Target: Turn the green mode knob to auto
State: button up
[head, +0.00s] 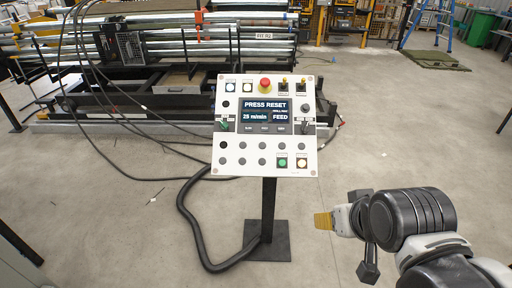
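The control panel (232,165) is a white, slightly tilted plate on a dark post. The green knob (224,126) sits at its left edge, left of the screen, its pointer slanted. Its labels are too small to read, so I cannot tell its setting. A darker knob (306,127) sits at the right edge. The screen (265,116) reads "PRESS RESET", "25 m/min" and "FEED". My gripper (323,221) is at the lower right, apart from the panel, its yellow tip pointing left. Whether its fingers are open or shut does not show.
A black cable (186,212) loops left of the post. Machinery with metal rollers (180,35) stands behind. Floor at right is clear.

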aim_at(224, 126)
jog(key=i+j+u, duration=0.2)
jog(key=i, duration=0.25)
jog(key=i+j+u, duration=0.25)
jog(key=i, duration=0.15)
